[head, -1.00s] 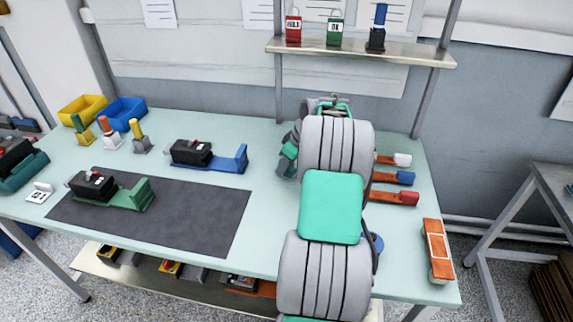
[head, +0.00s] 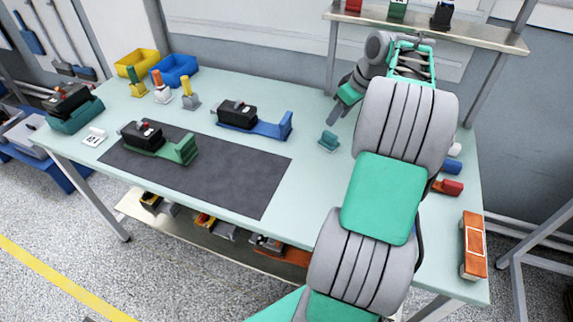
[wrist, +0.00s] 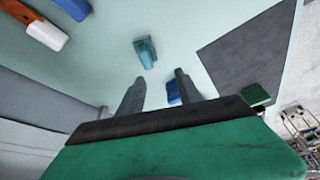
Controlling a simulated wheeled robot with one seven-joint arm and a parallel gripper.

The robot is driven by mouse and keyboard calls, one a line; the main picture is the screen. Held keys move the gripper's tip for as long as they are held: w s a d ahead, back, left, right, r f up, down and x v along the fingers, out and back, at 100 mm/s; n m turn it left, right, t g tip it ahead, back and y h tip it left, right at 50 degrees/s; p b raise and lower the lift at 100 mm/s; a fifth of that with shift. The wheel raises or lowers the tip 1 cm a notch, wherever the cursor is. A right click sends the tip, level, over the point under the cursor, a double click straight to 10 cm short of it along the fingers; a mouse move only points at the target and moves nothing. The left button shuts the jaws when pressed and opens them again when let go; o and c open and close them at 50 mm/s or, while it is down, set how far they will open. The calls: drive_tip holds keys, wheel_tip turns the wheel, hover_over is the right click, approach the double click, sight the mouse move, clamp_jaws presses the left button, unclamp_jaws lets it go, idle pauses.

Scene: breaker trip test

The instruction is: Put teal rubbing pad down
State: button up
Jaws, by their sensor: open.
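The teal rubbing pad (head: 328,141) rests on the pale table, right of the blue breaker holder. It also shows in the wrist view (wrist: 146,52), ahead of the fingertips and apart from them. My gripper (head: 341,108) is over the back part of the table, close behind the pad in the head view. In the wrist view its two fingers (wrist: 160,85) are spread with nothing between them. My arm hides part of the table to the right.
A dark mat (head: 235,178) holds a black breaker in a green holder (head: 172,150). A blue holder (head: 268,125) with a breaker stands behind it. Yellow (head: 137,65) and blue (head: 175,70) bins are at back left. An orange block (head: 473,245) lies at the right edge. A shelf (head: 430,30) overhangs the back.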

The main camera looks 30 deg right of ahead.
drive_tip(key=s+a+r+m, duration=0.1)
drive_tip(key=s+a+r, duration=0.1)
drive_tip(key=a, duration=2.5)
drive_tip(key=s+a+f+m+h, duration=0.1)
drive_tip(key=s+a+f, duration=0.4)
drive_tip(key=s+a, duration=0.3)
drive_tip(key=s, duration=0.4)
drive_tip(key=shift+f+m+g, duration=0.15)
drive_tip(key=shift+m+g, duration=0.15)
drive_tip(key=shift+g, duration=0.1)
drive_tip(key=shift+c, duration=0.4)
